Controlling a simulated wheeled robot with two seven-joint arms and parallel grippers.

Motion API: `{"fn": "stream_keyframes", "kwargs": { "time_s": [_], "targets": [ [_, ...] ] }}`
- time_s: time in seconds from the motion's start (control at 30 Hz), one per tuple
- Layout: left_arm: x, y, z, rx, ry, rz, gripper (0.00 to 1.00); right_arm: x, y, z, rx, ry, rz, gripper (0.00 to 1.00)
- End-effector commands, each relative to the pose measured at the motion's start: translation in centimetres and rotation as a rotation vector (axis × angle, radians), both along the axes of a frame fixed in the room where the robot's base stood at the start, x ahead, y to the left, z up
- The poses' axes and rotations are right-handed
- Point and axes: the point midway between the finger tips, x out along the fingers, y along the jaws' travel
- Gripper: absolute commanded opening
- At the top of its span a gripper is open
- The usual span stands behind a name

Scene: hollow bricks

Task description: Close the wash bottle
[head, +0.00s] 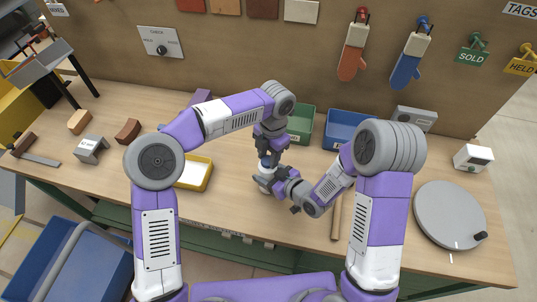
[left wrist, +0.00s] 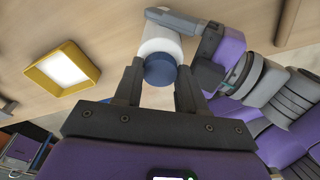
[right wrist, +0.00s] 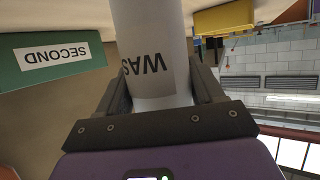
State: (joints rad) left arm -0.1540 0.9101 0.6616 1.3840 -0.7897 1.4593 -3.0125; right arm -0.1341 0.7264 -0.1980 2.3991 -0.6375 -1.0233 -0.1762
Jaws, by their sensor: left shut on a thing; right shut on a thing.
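The wash bottle (head: 265,181) is white and stands over the front middle of the bench. In the right wrist view the bottle (right wrist: 152,45) has a grey label reading "WAS". My right gripper (head: 270,184) is shut around its body from the right. A dark blue cap (left wrist: 160,70) is at the bottle's top, in line with it. My left gripper (left wrist: 159,84) points down from above and is shut on the cap, one finger on each side. Whether the cap is fully seated on the neck cannot be told. The bottle's base is mostly hidden by my right gripper.
A yellow-rimmed tray (head: 208,182) lies left of the bottle. A green bin (head: 301,128) and a blue bin (head: 350,132) stand behind. A wooden rod (head: 336,217) lies to the right, then a grey turntable (head: 449,215). Small blocks and a grey box sit far left.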

Motion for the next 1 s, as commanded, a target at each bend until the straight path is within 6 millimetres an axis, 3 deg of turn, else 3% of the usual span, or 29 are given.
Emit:
{"fn": "stream_keyframes", "kwargs": {
  "time_s": [0.03, 0.07, 0.2, 0.47, 0.8, 1.0],
  "targets": [
    [0.0, 0.0, 0.0, -0.001, -0.002, 0.001, 0.08, 0.0, 0.0, 0.0, 0.000, -0.001, 0.001, 0.00],
    [0.0, 0.0, 0.0, -0.001, -0.002, 0.001, 0.45, 0.0, 0.0, 0.0, 0.000, -0.001, 0.001, 0.00],
    [0.0, 0.0, 0.0, -0.001, -0.001, 0.002, 0.66, 0.0, 0.0, 0.1, 0.001, -0.002, 0.001, 0.00],
    [-0.1, -0.1, 0.2, -0.003, 0.000, 0.001, 0.66, 0.1, 0.0, 0.1, 0.001, -0.003, 0.000, 0.00],
    [0.0, -0.1, 4.2, -0.002, -0.001, 0.002, 0.66, 0.0, 0.0, 0.1, 0.001, -0.003, 0.000, 0.00],
    [0.0, 0.0, 4.6, -0.001, -0.001, 0.003, 0.66, 0.0, 0.0, 0.1, 0.001, -0.003, 0.000, 0.00]
  ]
}}
